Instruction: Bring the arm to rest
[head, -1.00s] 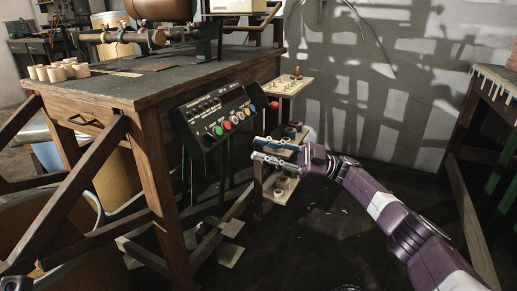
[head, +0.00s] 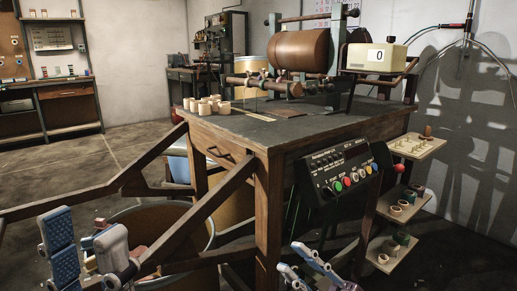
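My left gripper (head: 84,240) is at the lower left, with its blue-padded fingers apart and nothing seen between them. It is in front of a large round bin. My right gripper (head: 290,257) is at the bottom edge, its two slim fingers apart and empty, below the control panel; the rest of that arm is out of view. Both grippers appear clear of the workbench (head: 270,130).
The bench carries a brown roller (head: 300,52), several pale tape cores (head: 207,105) and a counter box (head: 376,57) showing 0. A button panel (head: 338,172) hangs at its front. Small shelves (head: 415,147) with rolls stand at the right. Wooden beams (head: 150,180) cross near my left gripper.

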